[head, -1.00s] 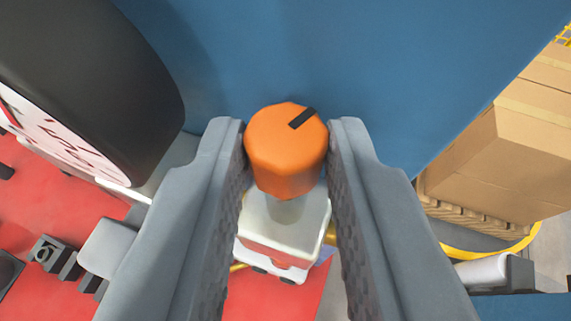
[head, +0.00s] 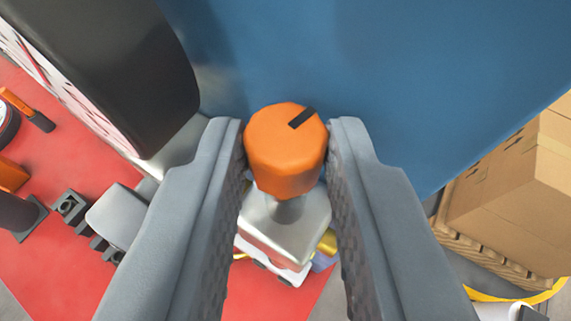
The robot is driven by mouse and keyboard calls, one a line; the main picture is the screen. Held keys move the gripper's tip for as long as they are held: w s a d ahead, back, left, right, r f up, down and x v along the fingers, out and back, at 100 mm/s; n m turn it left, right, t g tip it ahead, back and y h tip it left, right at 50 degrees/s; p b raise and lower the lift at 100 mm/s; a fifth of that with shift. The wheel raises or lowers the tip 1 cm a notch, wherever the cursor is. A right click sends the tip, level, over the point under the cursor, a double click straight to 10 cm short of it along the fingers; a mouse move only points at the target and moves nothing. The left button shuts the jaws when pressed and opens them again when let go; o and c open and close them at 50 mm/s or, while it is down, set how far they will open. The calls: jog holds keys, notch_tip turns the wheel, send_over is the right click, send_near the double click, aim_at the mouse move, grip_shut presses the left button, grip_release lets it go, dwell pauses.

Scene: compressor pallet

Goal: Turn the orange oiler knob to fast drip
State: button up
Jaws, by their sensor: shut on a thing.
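The orange oiler knob (head: 284,155) is in the middle of the head view, with a black mark on its top that points to the upper right. My gripper (head: 286,140) is shut on the knob, one finger on its left side and one on its right. Below the knob, between the fingers, a short grey stem and a pale block-shaped oiler body (head: 285,228) show. The lower part of the oiler is partly hidden by my fingers. I see no drip scale or label on it.
A large blue surface (head: 380,70) stands close behind the knob. A black-rimmed gauge (head: 120,70) is at upper left. A red surface (head: 70,150) with dark fittings lies below left. Cardboard boxes (head: 510,190) on a pallet stand at right.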

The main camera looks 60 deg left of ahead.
jog(key=o, duration=0.7)
jog(key=v, duration=1.7)
jog(key=shift+d+r, duration=0.15)
